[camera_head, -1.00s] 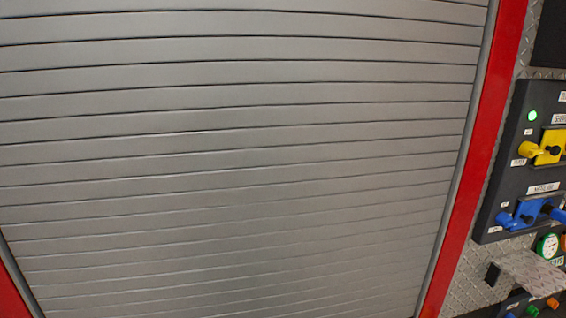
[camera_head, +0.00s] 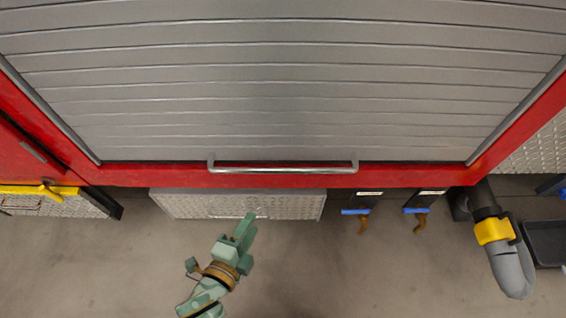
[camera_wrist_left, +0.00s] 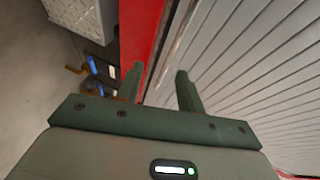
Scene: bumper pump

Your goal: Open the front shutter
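The grey slatted front shutter (camera_head: 290,90) is down in the head view, within a red frame. A horizontal metal handle bar (camera_head: 283,168) runs along its bottom edge, in front of the red sill. My left gripper (camera_head: 250,222) is below the handle in the head view, apart from it in the picture. In the left wrist view the gripper (camera_wrist_left: 158,75) has its two fingers spread with nothing between them. The shutter slats (camera_wrist_left: 250,70) and red frame (camera_wrist_left: 140,35) lie beyond the fingertips. My right gripper is not in view.
A diamond-plate step (camera_head: 240,203) sticks out below the sill. Blue-handled valves (camera_head: 355,211) and a grey hose fitting with a yellow collar (camera_head: 493,231) are to the right. A yellow bar (camera_head: 40,189) is at left. Concrete floor (camera_head: 390,275) is clear in front.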

